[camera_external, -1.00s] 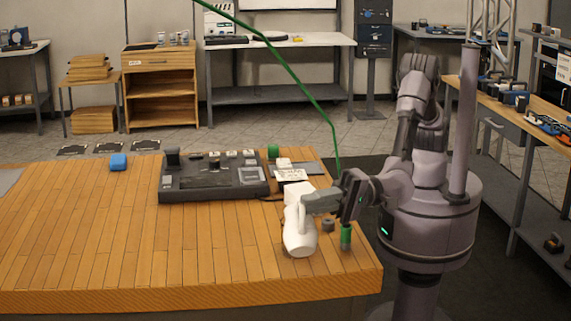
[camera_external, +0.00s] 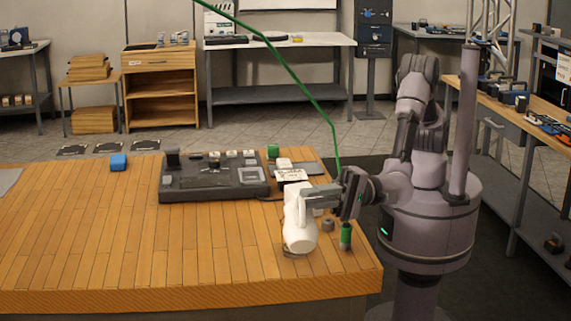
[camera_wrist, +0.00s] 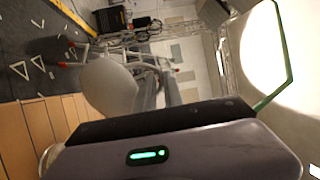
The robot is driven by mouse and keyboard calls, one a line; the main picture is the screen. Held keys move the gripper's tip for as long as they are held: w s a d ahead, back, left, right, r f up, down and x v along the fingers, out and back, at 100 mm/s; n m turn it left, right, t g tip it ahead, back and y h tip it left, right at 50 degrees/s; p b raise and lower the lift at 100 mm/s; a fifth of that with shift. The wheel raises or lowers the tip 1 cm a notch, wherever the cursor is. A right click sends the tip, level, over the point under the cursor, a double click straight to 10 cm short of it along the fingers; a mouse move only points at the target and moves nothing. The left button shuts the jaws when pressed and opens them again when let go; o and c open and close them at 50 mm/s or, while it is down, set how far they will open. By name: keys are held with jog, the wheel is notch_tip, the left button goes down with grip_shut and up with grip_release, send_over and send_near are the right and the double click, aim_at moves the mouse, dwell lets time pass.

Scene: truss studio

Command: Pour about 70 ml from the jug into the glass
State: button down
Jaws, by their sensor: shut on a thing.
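The white jug (camera_external: 299,226) is at the front right of the wooden table (camera_external: 130,240). My gripper (camera_external: 311,201) is shut on the jug at its right side, where the handle is. In the wrist view a pale rounded body (camera_wrist: 107,88), which looks like the jug, stands beyond the gripper's dark edge. The jug's exact tilt, its spout and any liquid are hard to make out. I cannot clearly make out the glass in the external view; it may be hidden by the jug. A pale curved edge shows at the wrist view's lower left, too cropped to name.
A green cylinder (camera_external: 346,236) and a small grey knob-like object (camera_external: 328,225) stand just right of the jug. A dark control console (camera_external: 213,180) lies behind it, with white cards (camera_external: 291,174) beside it. The table's left front is clear.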

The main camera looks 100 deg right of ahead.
aim_at(313, 227)
jog(key=shift+d+r+m+t, duration=0.4)
jog(key=shift+d+m+t, duration=0.15)
jog(key=shift+m, duration=0.35)
dwell(0.5)
jog(key=shift+d+f+b, duration=0.1)
jog(key=shift+f+b, duration=0.05)
jog(key=shift+b, duration=0.4)
jog(key=shift+s+d+r+m+b, duration=0.1)
jog(key=shift+d+r+m+b, duration=0.3)
jog(key=shift+b, duration=1.05)
jog(key=p, duration=0.2)
jog(key=r+p, duration=0.1)
jog(key=p, duration=0.2)
jog(key=shift+a+r+n, duration=0.15)
jog(key=shift+a+n, duration=0.15)
jog(key=a+f+n+g, duration=0.2)
jog(key=f+n, duration=0.1)
jog(key=shift+a+f+n, duration=0.1)
jog(key=shift+a+n, duration=0.2)
jog(key=shift+a, duration=0.05)
jog(key=a+f+n, duration=0.1)
jog(key=f+n+g+p, duration=0.1)
jog(key=shift+a+n, duration=0.35)
jog(key=shift+n, duration=0.05)
jog(key=shift+f, duration=0.2)
jog(key=shift+a+g, duration=0.1)
jog(key=shift+g, duration=0.15)
